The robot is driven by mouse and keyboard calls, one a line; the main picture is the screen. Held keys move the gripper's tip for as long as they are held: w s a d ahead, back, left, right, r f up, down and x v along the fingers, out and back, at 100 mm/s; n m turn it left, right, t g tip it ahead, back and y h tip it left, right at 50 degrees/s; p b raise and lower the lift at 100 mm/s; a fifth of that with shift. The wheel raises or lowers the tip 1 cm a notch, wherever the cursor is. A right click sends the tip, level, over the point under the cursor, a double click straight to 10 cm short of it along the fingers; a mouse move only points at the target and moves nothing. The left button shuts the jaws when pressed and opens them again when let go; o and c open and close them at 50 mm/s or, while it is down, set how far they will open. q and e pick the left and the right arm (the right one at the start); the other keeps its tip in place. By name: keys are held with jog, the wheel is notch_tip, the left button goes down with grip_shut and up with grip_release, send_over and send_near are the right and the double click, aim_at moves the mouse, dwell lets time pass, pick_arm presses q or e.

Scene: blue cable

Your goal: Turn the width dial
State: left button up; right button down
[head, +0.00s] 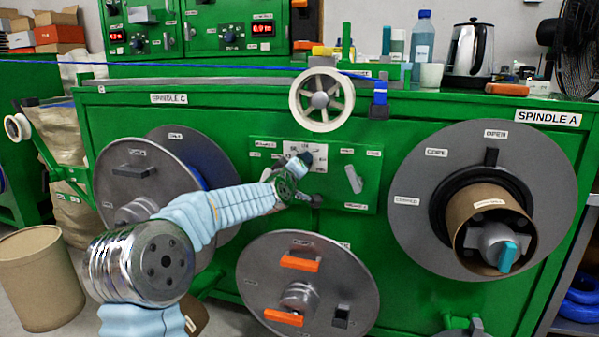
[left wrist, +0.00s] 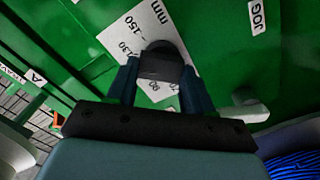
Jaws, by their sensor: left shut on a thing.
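The width dial is a black knob on a white scale plate marked in mm. In the left wrist view the dial (left wrist: 160,62) sits between the two dark fingers of my left gripper (left wrist: 160,85), which is shut on it. The scale plate (left wrist: 128,38) shows 150, 130 and 90 around the knob. In the head view the plate (head: 319,152) is on the green control panel (head: 268,180), and my left gripper (head: 303,160) reaches it from the lower left, mostly hiding the dial. My right gripper is not in view.
A grey lever (head: 353,179) is right of the dial on the panel. A white spoked pulley (head: 322,99) stands above. Large reels flank the panel: spindle C's reel (head: 135,175) at left, spindle A's reel (head: 420,180) at right. Another reel (head: 262,270) is below.

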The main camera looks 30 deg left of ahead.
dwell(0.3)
pick_arm(q)
jog(key=o, duration=1)
jog(key=shift+o, duration=0.2)
jog(key=b+v, duration=0.2)
jog(key=v, duration=1.1)
jog(key=shift+s+d, duration=0.15)
jog(key=shift+s, duration=0.2)
